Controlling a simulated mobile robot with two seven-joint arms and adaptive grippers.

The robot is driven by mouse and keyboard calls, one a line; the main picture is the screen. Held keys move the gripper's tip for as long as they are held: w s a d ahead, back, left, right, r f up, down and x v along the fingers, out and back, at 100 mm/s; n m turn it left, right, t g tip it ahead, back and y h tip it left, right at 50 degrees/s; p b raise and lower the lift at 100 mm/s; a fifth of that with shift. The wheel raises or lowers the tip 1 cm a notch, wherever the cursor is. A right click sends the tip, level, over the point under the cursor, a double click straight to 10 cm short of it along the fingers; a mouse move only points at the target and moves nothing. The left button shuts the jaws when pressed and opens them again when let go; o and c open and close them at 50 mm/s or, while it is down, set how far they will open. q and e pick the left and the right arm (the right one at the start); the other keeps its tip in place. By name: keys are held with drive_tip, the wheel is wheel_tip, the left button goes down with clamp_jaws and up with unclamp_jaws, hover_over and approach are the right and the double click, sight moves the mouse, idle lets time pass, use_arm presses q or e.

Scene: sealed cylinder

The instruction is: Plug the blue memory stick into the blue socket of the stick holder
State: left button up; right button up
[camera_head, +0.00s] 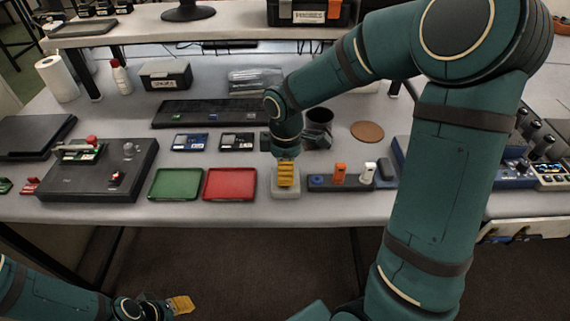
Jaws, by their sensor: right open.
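The dark stick holder (352,184) lies on the table right of my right gripper. An orange stick (339,171) and a white stick (369,172) stand upright in it. A blue spot at its left end looks like the blue socket (318,180), with nothing standing in it. My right gripper (286,182) points down, open, over a small light-grey block (286,192). I cannot make out the blue memory stick; the gripper may hide it. My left gripper (184,304) is low at the bottom left, away from the table; its opening is unclear.
A red tray (230,184) and a green tray (175,184) lie left of the block. A dark cup (318,126) and a brown coaster (367,131) stand behind the holder. A dark fixture box (97,178) is at left. My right arm covers much of the right side.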

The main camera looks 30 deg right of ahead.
clamp_jaws()
use_arm(q)
drive_tip(key=shift+r, duration=0.15)
use_arm(e)
drive_tip(key=shift+r, duration=0.2)
use_arm(q)
drive_tip(key=shift+r+p, duration=2.4)
drive_tip(key=shift+p, duration=0.15)
use_arm(e)
drive_tip(key=shift+r, duration=2.85)
